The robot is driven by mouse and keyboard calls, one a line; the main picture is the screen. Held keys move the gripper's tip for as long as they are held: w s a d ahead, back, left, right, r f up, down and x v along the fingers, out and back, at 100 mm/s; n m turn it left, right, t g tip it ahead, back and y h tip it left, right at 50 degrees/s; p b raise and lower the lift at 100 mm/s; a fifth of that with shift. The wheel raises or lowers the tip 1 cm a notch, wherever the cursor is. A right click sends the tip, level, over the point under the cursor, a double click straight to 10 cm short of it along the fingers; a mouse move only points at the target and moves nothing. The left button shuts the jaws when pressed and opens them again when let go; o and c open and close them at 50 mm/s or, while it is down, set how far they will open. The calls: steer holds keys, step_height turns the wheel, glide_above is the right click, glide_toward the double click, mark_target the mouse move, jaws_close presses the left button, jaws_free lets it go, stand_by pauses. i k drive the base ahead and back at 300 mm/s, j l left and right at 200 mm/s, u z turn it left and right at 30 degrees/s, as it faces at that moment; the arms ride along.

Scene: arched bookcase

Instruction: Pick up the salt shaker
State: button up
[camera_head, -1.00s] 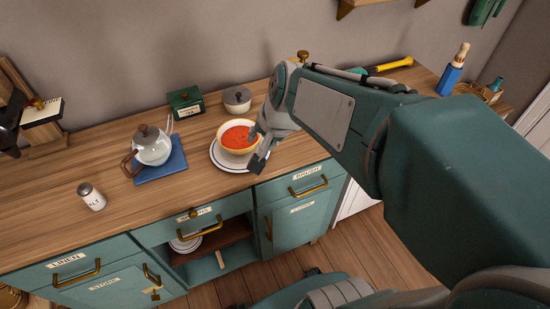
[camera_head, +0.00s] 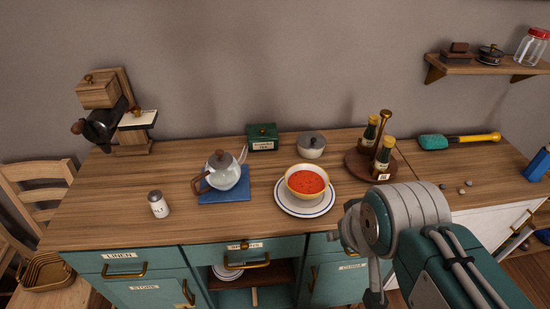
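The salt shaker (camera_head: 158,204) is a small white cylinder with a dark metal cap and a label. It stands upright near the front left of the wooden counter (camera_head: 110,215), apart from other things. My gripper (camera_head: 372,296) is at the lower right, in front of the counter's front edge and well to the right of the shaker. Its fingers point down and are partly cut off by the frame's lower edge and seen from the side, so their opening does not show.
A glass teapot (camera_head: 222,172) on a blue mat (camera_head: 236,196) stands right of the shaker. A soup bowl (camera_head: 307,184) on a plate (camera_head: 305,211) is further right. A coffee grinder (camera_head: 100,122) stands at the back left. Bare counter surrounds the shaker.

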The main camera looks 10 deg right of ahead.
mark_target(159, 205)
steer(key=u, duration=1.3)
steer(key=l+z, duration=0.1)
steer(key=z, duration=1.2)
steer(key=u, duration=1.35)
steer(key=i+j+z, duration=0.25)
steer(key=j, duration=0.35)
steer(key=j+z, duration=0.2)
steer(key=j, duration=0.35)
steer(key=j+z, duration=0.25)
steer(key=j, duration=0.35)
